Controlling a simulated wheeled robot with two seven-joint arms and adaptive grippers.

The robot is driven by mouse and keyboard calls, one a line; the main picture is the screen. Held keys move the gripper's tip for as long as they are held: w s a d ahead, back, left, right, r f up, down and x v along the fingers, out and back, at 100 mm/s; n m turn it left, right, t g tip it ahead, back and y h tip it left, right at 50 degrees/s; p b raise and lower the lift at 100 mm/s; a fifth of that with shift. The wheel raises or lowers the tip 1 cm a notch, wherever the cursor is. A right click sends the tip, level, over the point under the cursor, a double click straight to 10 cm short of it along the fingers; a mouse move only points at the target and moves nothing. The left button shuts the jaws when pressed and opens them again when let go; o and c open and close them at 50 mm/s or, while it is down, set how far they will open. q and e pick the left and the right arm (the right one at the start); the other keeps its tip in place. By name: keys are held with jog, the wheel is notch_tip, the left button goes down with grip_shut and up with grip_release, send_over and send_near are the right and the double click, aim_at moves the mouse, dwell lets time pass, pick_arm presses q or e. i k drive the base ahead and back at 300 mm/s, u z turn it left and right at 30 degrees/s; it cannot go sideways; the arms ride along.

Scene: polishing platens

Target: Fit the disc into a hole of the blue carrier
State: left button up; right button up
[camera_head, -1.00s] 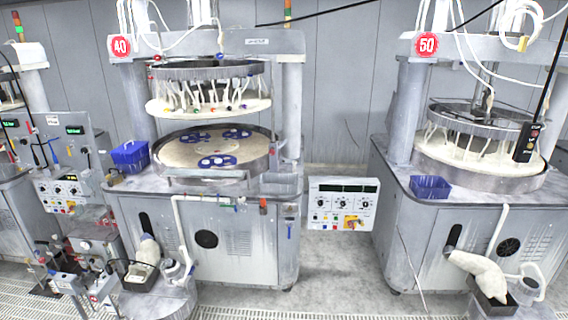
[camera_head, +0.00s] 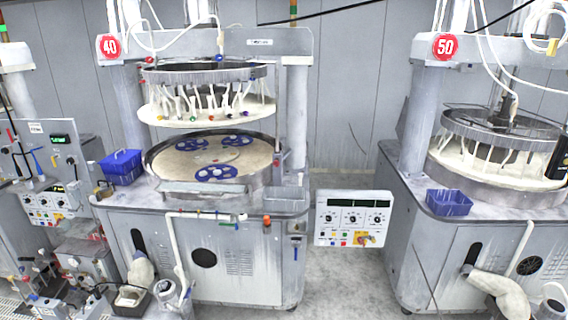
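Several blue carriers lie on the round beige platen (camera_head: 262,160) of the machine marked 40. The front blue carrier (camera_head: 222,172) shows holes with the pale platen visible through them. A second blue carrier (camera_head: 187,145) lies at the back left and a third blue carrier (camera_head: 236,139) at the back right. I cannot make out a loose disc at this distance. Neither of my grippers shows in the head view.
A blue basket (camera_head: 122,167) stands on the left of machine 40's top. Another blue basket (camera_head: 449,202) stands on machine 50 (camera_head: 440,245) at the right. A control panel (camera_head: 352,218) sits between the machines. The raised upper plate (camera_head: 207,108) hangs above the platen.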

aim_at(233, 172)
jog(key=z, duration=0.45)
jog(key=i, duration=1.85)
jog(key=u, duration=0.35)
jog(key=i, duration=1)
jog(key=u, duration=0.9)
